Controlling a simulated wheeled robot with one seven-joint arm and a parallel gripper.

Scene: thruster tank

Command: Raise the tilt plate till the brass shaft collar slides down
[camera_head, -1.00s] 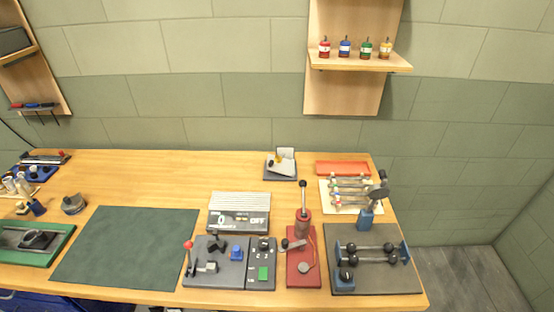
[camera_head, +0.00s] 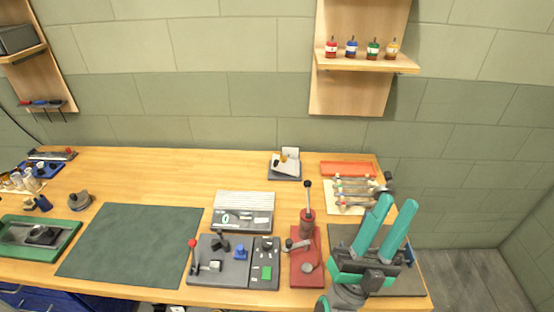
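The tilt plate (camera_head: 291,167) is a small pale plate on a dark base (camera_head: 286,178) at the back of the bench, right of centre. It looks slightly tilted, and a white upright piece stands behind it. A small brass-coloured spot on it, at its upper left, looks like the shaft collar (camera_head: 283,158); it is too small to make out well. My gripper (camera_head: 396,204) has teal fingers pointing up and away. It is open and empty, over the right front of the bench, well to the right and in front of the tilt plate.
A red pump-like unit (camera_head: 307,245) with an upright lever stands left of my gripper. A rack of rods (camera_head: 350,207) and an orange tray (camera_head: 347,169) lie behind it. A grey display box (camera_head: 243,222) stands in front of the tilt plate. Bench left of the plate is clear.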

